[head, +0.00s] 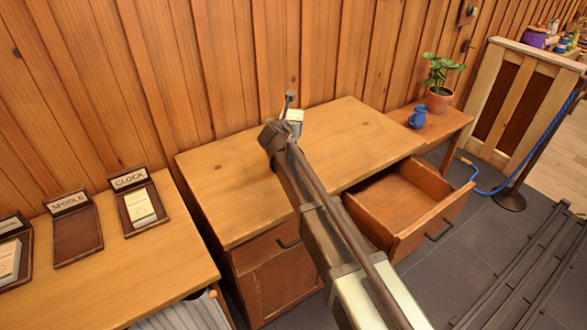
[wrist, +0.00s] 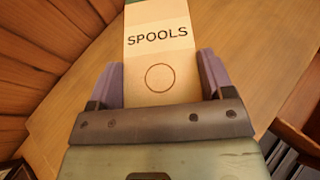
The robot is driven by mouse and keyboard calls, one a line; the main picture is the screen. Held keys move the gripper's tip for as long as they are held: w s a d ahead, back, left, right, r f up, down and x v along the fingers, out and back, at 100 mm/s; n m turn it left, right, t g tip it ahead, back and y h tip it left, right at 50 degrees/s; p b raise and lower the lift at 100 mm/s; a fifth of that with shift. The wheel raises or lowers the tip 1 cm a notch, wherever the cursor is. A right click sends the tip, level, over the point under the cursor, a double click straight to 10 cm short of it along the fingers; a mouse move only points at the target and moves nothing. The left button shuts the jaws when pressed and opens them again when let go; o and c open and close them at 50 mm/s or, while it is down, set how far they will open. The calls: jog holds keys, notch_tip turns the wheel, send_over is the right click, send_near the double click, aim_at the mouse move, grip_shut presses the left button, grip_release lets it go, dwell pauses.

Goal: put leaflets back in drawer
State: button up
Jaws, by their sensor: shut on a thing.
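My gripper (wrist: 158,76) is shut on a cream leaflet stack marked SPOOLS (wrist: 160,38), with its purple fingers at the two sides. In the head view my gripper (head: 288,118) is over the wooden desk (head: 225,190), near its back edge, and the leaflets (head: 295,116) show as a small pale patch. The gap between leaflets and desk top is hard to tell. The desk's right drawer (head: 440,218) is pulled open and its visible floor is bare. My arm crosses in front of the drawer's left part.
On the left table (head: 175,255), the SPOOLS holder (head: 77,235) is empty; the CLOCK holder (head: 130,178) and a far-left holder (head: 26,238) hold leaflets. A blue jug (head: 418,117) and potted plant (head: 440,98) stand on a right side table. A plank wall rises behind the desk.

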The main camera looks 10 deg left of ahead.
notch_tip(320, 180, down, 14)
jog(key=b, duration=1.1)
jog(key=shift+f, duration=0.15)
jog(key=shift+r, duration=0.2)
jog(key=shift+f, duration=0.15)
jog(key=o, duration=1)
